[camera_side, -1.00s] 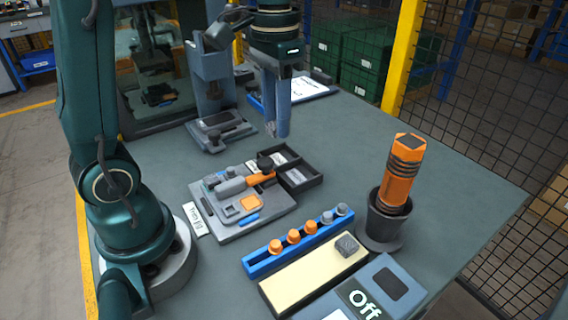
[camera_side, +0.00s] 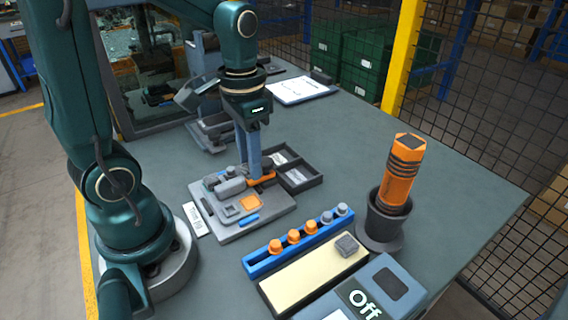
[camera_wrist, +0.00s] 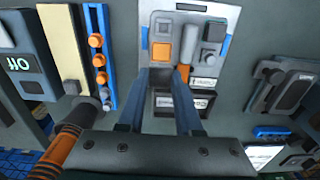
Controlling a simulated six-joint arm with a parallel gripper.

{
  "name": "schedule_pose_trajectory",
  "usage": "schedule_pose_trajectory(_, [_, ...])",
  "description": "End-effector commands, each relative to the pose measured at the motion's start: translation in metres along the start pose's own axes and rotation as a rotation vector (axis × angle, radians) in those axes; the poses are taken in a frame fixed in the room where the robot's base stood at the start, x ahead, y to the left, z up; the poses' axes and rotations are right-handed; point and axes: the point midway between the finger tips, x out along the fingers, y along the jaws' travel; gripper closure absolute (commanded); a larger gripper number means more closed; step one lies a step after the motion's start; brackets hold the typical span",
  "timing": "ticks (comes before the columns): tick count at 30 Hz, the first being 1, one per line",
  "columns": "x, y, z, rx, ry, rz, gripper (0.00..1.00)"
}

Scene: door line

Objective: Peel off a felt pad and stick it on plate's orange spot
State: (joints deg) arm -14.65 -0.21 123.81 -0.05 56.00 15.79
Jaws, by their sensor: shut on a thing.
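A grey plate (camera_side: 272,213) with an orange square spot (camera_side: 250,202) lies mid-table; the spot also shows in the wrist view (camera_wrist: 161,52). An orange lever (camera_side: 262,180) with a grey body sits across the plate, behind the spot. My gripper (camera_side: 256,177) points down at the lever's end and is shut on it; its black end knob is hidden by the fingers. A small grey block, which looks like a felt pad (camera_side: 346,244), is on the far end of a cream strip (camera_side: 310,275). The orange spot is uncovered.
A blue rack (camera_side: 262,261) with orange and grey knobs lies between plate and strip. An orange-black cylinder (camera_side: 402,172) stands in a dark holder. An "Off" box (camera_side: 375,290) is at front, a black two-part tray (camera_side: 298,178) behind the plate. Table space at right is clear.

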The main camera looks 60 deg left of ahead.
Motion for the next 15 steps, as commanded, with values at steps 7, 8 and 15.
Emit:
schedule_pose_trajectory(7, [0.011,-0.002,0.007,-0.02,-0.01,0.003,1.0])
schedule_pose_trajectory(8, [0.013,-0.002,0.007,-0.02,-0.012,0.003,1.0])
schedule_pose_trajectory(15, [0.037,-0.002,0.008,-0.02,-0.013,0.004,1.0])
